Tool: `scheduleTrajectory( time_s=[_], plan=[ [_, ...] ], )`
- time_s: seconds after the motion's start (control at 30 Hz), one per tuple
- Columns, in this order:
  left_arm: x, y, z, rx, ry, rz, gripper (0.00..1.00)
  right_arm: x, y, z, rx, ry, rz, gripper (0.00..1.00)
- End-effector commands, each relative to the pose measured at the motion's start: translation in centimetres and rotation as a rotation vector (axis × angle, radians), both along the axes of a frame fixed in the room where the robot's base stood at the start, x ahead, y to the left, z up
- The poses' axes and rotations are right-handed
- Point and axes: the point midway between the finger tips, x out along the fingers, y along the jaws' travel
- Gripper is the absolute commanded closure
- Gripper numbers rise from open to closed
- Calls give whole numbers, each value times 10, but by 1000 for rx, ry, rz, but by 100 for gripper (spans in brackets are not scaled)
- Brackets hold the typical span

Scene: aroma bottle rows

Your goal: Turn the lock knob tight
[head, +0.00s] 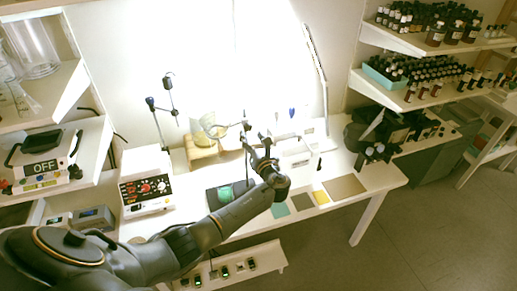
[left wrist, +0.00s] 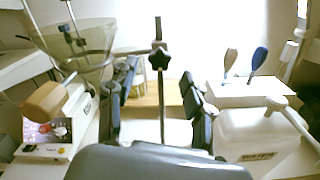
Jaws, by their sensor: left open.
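The lock knob (left wrist: 159,58) is a dark star-shaped knob on a clamp on a thin upright rod (left wrist: 161,110), near the middle of the left wrist view. My left gripper (left wrist: 158,85) is open, with one dark finger on each side of the rod in the picture. The knob shows just above and between the fingertips, and nothing is seen held. I cannot tell how far it is from them. In the head view my left gripper (head: 258,143) is over the bench by the stand, and the knob is too small to make out. My right gripper is not in view.
A glass vessel (left wrist: 85,40) is left of the rod. A white labelled device (left wrist: 250,135) and a holder with a blue-tipped tool (left wrist: 259,57) are at right. A control box (head: 147,182) stands on the bench at left. Coloured mats (head: 320,197) lie along the front edge.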

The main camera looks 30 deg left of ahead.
Motion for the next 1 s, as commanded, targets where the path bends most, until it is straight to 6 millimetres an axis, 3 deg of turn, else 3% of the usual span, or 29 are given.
scheduleTrajectory(
  time_s=[0.2,0.4,1.0],
  plan=[
    [-31,-37,-1,-3,1,-1,49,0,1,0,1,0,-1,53],
    [-47,-55,0,0,0,-1,49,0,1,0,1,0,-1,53],
    [-51,-59,0,0,0,1,49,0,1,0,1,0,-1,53]
  ],
)
